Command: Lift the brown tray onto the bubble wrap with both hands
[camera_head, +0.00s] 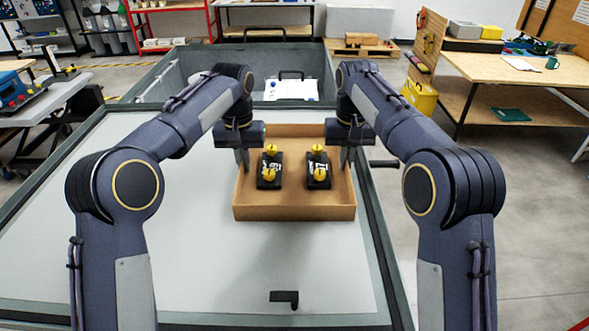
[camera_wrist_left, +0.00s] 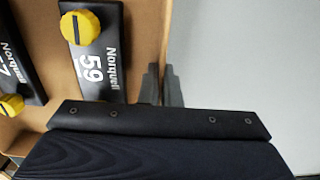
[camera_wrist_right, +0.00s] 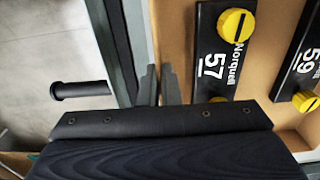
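The brown tray (camera_head: 295,212) is an open box with low walls, over the pale surface in the head view. Two black blocks with yellow knobs lie in it, one marked 59 (camera_wrist_left: 98,65) and one marked 57 (camera_wrist_right: 217,65). My left gripper (camera_head: 242,160) is at the tray's left wall, its fingers close together with the wall between them (camera_wrist_left: 162,85). My right gripper (camera_head: 347,158) is at the right wall in the same way (camera_wrist_right: 158,85). I cannot tell whether the tray is raised. I cannot make out bubble wrap for certain.
A black bracket (camera_head: 284,297) lies near the front. Behind is an open grey bin (camera_head: 180,75) with a white case (camera_head: 291,90). A black handle (camera_head: 383,163) sticks out right.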

